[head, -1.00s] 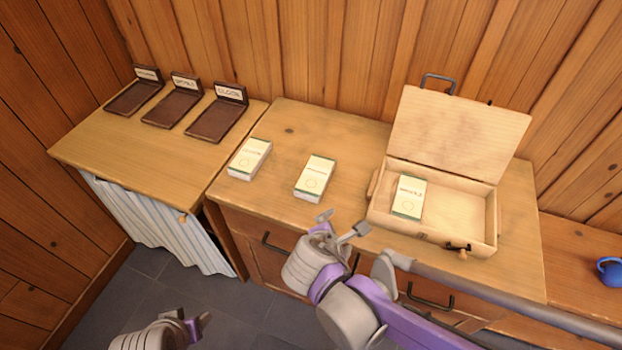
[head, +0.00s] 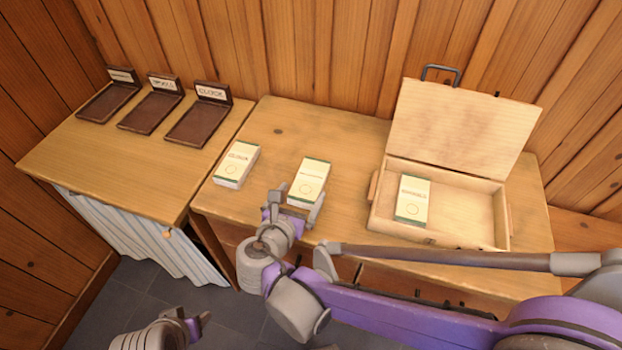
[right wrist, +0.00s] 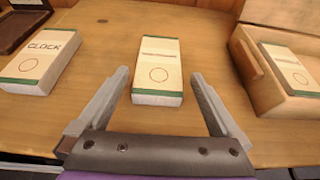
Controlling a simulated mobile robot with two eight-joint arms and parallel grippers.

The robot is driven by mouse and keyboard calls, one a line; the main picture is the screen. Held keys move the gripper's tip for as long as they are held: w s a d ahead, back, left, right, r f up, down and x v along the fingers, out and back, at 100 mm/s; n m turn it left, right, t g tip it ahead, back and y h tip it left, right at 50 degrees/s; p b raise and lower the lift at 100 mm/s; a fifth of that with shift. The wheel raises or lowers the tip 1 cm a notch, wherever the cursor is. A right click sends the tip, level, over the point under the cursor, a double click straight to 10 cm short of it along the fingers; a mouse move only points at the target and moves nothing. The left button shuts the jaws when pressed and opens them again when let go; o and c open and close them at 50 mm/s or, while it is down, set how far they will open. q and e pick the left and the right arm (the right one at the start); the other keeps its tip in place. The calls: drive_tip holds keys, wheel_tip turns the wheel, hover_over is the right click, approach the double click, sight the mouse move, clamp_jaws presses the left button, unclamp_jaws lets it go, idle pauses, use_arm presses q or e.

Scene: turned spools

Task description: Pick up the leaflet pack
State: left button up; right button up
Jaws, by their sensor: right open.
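Three cream leaflet packs with green ends are in the head view. The left pack (head: 237,164) and the middle pack (head: 311,178) lie on the cabinet top; the right pack (head: 412,201) lies in the open wooden box. My right gripper (head: 292,203) is open at the near end of the middle pack. In the right wrist view, the middle pack (right wrist: 157,68) lies ahead, between the lines of the open fingers (right wrist: 158,98), and nothing is held. The left pack there reads "CLOCK" (right wrist: 40,60). My left gripper (head: 192,326) is at the bottom edge; its jaws are unclear.
The wooden box (head: 505,220) has its lid (head: 455,130) raised at the back. Several dark labelled trays, such as one near the middle (head: 150,112), stand on the left cabinet (head: 90,165). Bare cabinet top (head: 350,150) lies between the middle pack and the box.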

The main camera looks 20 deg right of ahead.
sight(309, 180)
drive_tip(key=shift+x, duration=1.1)
drive_tip(key=b+x, duration=0.1)
drive_tip(key=x, duration=0.4)
drive_tip(key=shift+w+d+f, duration=0.15)
drive_tip(key=shift+w+f, duration=0.1)
drive_tip(key=shift+w, duration=0.1)
drive_tip(key=c, duration=1.2)
drive_tip(key=shift+r, duration=0.1)
drive_tip(key=shift+c, duration=0.2)
